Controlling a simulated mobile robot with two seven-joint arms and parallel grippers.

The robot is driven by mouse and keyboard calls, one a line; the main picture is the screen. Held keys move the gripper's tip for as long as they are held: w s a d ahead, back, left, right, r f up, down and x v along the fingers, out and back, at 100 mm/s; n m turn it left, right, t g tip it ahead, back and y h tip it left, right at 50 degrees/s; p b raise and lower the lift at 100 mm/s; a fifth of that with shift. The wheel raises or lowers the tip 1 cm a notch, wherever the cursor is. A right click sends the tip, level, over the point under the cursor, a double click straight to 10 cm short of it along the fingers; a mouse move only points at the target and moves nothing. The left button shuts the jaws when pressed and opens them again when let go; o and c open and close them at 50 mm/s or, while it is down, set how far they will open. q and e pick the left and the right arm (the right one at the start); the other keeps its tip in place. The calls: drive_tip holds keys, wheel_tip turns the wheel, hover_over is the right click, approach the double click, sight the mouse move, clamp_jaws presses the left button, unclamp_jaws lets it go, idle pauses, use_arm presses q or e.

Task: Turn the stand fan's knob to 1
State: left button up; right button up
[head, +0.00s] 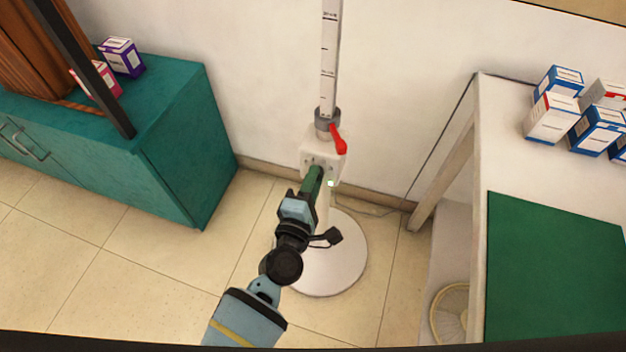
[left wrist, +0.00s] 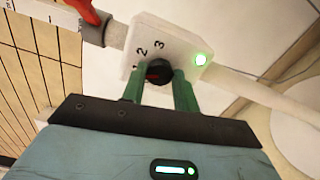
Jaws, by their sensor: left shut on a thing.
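The stand fan's white control box (head: 318,150) sits on its pole above a round white base (head: 335,262). In the left wrist view the box (left wrist: 187,40) shows the numbers 2 and 3, with a further mark partly hidden beside the green finger. A green light glows on the box's right side. The dark round knob (left wrist: 158,71) is between the two green fingers of my left gripper (left wrist: 160,88), which is shut on it. In the head view my left gripper (head: 314,180) reaches the box front and hides the knob. My right gripper is not in view.
A red lever (head: 339,140) sticks out from the pole's grey collar. A teal cabinet (head: 170,130) with small boxes stands at left. At right is a white table (head: 500,110) with several boxes and a green mat (head: 555,270). Tiled floor is open around the base.

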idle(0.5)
use_arm(q)
drive_tip(key=o, duration=1)
drive_tip(key=v, duration=0.8)
drive_tip(key=shift+p, duration=0.35)
